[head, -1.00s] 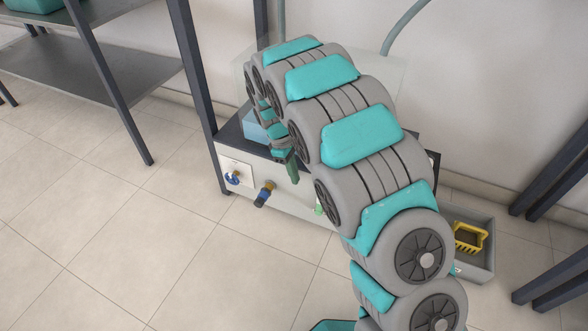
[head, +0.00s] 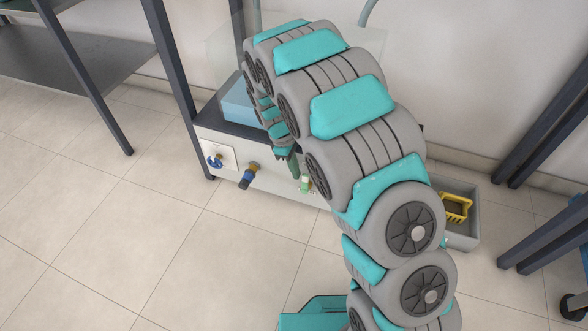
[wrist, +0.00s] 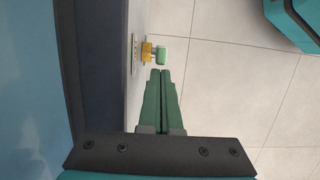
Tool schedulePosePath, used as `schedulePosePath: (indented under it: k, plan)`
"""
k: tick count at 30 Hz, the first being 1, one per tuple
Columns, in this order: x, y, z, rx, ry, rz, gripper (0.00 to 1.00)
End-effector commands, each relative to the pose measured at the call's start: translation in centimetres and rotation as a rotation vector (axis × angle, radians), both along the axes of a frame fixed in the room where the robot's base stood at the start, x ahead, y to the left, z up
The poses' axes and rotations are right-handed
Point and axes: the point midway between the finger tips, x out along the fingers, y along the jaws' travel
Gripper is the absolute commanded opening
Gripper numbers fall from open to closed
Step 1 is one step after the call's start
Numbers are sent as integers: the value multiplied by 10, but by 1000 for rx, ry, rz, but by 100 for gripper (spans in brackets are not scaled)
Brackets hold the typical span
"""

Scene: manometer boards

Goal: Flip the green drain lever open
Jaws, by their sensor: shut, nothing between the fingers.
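The green drain lever (head: 305,184) sits on the front of the pale manometer board panel (head: 272,188), partly beside my arm in the head view. In the wrist view the green lever (wrist: 162,52) sticks out from the panel on a brass-coloured fitting (wrist: 147,52). My gripper (wrist: 160,72) is shut and empty, its green fingers pointing at the lever. The fingertips look just short of the lever, and I cannot tell whether they touch it. In the head view my gripper (head: 294,172) hangs in front of the panel, just left of the lever.
A grey bin with a yellow basket (head: 457,207) stands at right. Dark rack posts flank the board. The tiled floor in front is clear.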

Motion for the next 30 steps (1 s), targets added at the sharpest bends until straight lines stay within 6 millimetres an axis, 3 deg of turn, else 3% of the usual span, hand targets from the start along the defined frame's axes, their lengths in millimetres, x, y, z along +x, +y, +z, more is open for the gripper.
schedulePosePath:
  k: [30]
  plan:
    - [2,-13,5,159,-55,-2,0]
